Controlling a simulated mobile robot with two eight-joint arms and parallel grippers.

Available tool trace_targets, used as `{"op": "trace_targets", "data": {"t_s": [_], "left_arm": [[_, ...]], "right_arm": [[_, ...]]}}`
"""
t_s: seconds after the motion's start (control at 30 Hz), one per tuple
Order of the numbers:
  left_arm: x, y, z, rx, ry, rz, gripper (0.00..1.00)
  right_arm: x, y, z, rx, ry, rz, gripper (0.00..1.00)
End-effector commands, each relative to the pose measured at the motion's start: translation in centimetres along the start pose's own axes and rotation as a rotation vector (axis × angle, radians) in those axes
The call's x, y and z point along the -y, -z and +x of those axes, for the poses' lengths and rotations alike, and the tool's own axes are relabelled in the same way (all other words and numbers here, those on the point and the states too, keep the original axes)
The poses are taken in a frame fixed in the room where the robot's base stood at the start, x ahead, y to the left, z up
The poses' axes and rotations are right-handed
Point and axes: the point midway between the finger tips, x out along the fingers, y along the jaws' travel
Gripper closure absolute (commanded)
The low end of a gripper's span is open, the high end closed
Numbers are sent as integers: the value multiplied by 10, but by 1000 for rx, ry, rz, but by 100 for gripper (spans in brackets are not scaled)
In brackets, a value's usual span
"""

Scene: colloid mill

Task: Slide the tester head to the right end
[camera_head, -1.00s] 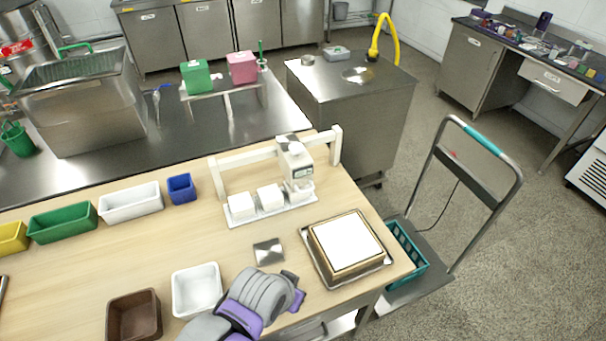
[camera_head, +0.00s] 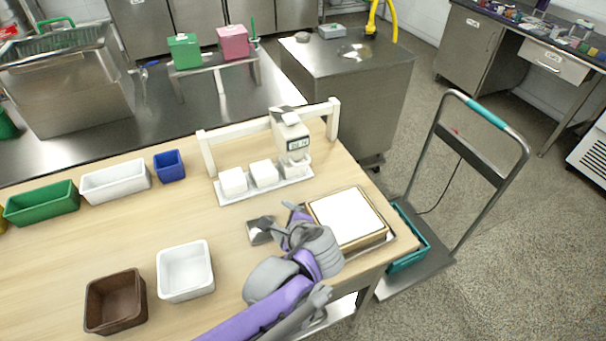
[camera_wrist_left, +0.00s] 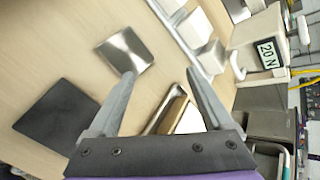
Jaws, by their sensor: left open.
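The tester head (camera_head: 290,134) is a white block with a small display, hanging on a white rail frame (camera_head: 237,135) toward its right end. Below it, a white tray (camera_head: 240,198) holds white blocks, among them one at the left (camera_head: 233,181) and one in the middle (camera_head: 264,173). My left gripper (camera_head: 277,224) is over the table in front of the tray, apart from the head. In the left wrist view its two fingers (camera_wrist_left: 165,82) are spread with nothing between them. There the head (camera_wrist_left: 258,48) shows at upper right, reading 20 N. My right gripper is not in view.
A steel plate (camera_head: 259,231) lies near the left gripper. A framed white pad (camera_head: 346,216) sits at the table's right end, close beside my arm. White (camera_head: 185,271) and brown (camera_head: 114,300) bins stand at front left; the table's middle left is clear.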

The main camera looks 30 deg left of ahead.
Motion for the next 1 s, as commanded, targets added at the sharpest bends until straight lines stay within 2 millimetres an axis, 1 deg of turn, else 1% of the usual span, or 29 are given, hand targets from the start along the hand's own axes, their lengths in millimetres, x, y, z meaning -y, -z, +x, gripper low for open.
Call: {"op": "trace_targets", "data": {"t_s": [0.03,0.1,0.2,0.33,0.43,0.57,0.67,1.0], "left_arm": [[11,16,15,67,66,156,16],[32,28,24,182,155,371,16],[58,48,28,341,251,617,16],[80,70,24,504,324,822,16],[88,78,20,574,347,897,16],[95,77,23,602,354,924,16],[102,71,33,602,352,923,16],[135,50,83,600,352,921,16]], "right_arm": [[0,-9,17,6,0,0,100],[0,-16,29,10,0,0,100],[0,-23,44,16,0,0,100],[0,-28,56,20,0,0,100],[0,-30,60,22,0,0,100],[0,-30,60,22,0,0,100],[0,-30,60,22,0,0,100],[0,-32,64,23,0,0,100]]}}
